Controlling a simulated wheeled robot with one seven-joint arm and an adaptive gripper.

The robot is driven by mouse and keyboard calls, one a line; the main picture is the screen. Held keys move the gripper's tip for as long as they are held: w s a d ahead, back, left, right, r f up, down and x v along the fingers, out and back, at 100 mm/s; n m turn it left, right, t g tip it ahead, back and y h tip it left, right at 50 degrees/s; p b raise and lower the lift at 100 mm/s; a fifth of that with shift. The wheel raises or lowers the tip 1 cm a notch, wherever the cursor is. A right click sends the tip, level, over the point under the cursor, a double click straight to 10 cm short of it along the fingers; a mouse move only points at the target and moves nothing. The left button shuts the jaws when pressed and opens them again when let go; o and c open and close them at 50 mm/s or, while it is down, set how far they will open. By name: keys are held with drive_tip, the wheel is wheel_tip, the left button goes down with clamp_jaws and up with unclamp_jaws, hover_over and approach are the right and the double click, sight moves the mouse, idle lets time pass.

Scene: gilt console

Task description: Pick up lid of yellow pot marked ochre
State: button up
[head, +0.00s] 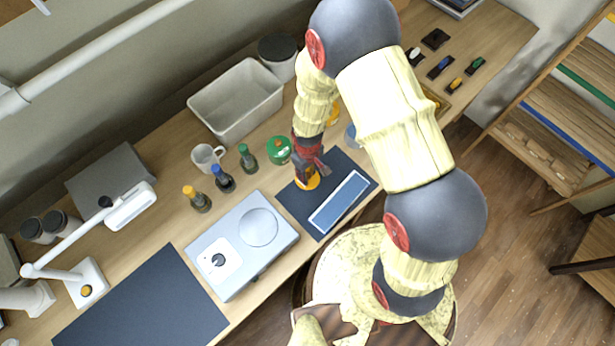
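My gripper (307,171) points down over the dark mat in front of the green pot. A round orange-yellow thing (312,183) shows right at its fingertips, partly covered by them. It looks like a lid, but I cannot tell whether the fingers are closed on it or whether it rests on the mat. Another yellow piece (333,115) shows behind my arm, to the right of the green pot (279,150); most of it is hidden. No ochre marking can be read.
The dark mat (293,203) carries a blue-white panel (339,202). A grey device with a round plate (258,227), small bottles (248,158), a white mug (206,158) and an empty grey bin (236,100) stand to the left. A blue-grey round thing (351,136) is partly behind my arm.

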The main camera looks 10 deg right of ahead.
clamp_jaws()
